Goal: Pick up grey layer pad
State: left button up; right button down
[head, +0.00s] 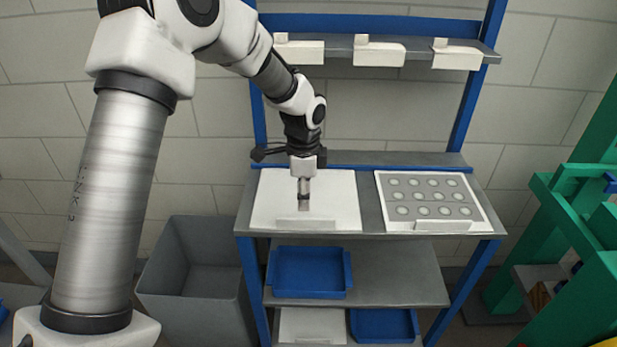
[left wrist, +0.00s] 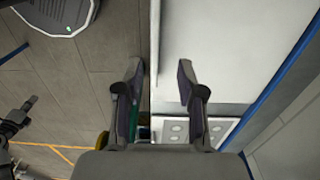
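A grey pad (head: 430,197) with rows of pale round marks lies in a white tray (head: 482,215) on the right side of the bench top. Its pale circles also show in the left wrist view (left wrist: 188,131), beyond my fingers. My left gripper (head: 304,203) points down over the white board or tray (head: 338,190) on the left side of the bench top. In the left wrist view its two fingers (left wrist: 158,82) are spread, with nothing between them. A dark gripper-like part at the left edge of that view seems to be my right gripper (left wrist: 18,118); its fingers are unclear.
The bench (head: 366,218) has a blue frame and an upper shelf with several white label cards. Blue trays (head: 308,272) sit on lower shelves. A grey bin (head: 190,290) stands at the left, and a green frame (head: 575,220) at the right.

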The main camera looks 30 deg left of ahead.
aim_at(305, 219)
pick_arm(q)
jog(key=shift+s+f, duration=0.1)
jog(key=shift+f, duration=0.3)
jog(key=f, duration=0.1)
jog(key=f+p, duration=0.1)
jog(key=d+f, duration=0.1)
jog(key=shift+s+f+p, duration=0.1)
jog(key=shift+s+p, duration=0.15)
jog(key=shift+p, duration=0.05)
jog(key=f, duration=0.3)
jog(key=shift+w+a+f, duration=0.15)
jog(key=shift+a+f, duration=0.1)
jog(key=shift+a, duration=0.05)
jog(key=shift+d+r, duration=0.1)
jog(key=shift+d, duration=0.05)
jog(key=shift+c, duration=1)
grip_shut()
